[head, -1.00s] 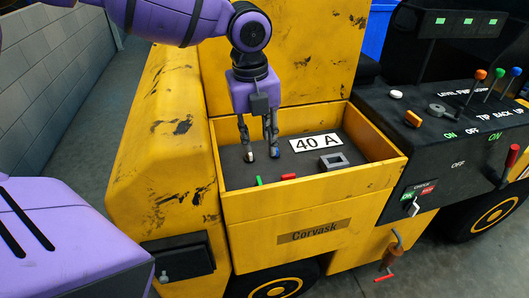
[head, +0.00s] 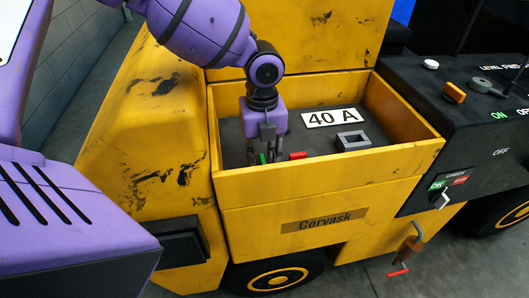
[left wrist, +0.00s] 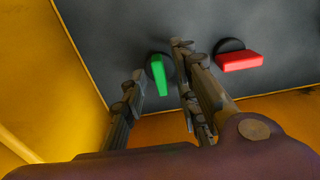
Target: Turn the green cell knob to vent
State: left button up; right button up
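The green cell knob (head: 263,158) sits on the dark panel inside the yellow box, near its front wall. In the left wrist view the green knob (left wrist: 158,75) is a narrow green bar on a round black base. My left gripper (head: 264,152) points down at it, and the fingers partly hide the knob in the head view. In the left wrist view the left gripper (left wrist: 158,88) is open, with one finger on each side of the green knob. Gaps show between the bar and both fingers. My right gripper is not in view.
A red knob (head: 298,155) sits just right of the green one; it also shows in the left wrist view (left wrist: 238,61). The yellow box wall (head: 330,165) rises close in front. A "40 A" plate (head: 331,118) and a grey square frame (head: 353,140) lie behind and right.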

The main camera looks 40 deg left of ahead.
pick_arm(q)
jog(key=shift+f, duration=0.2)
jog(key=shift+c, duration=0.4)
grip_shut()
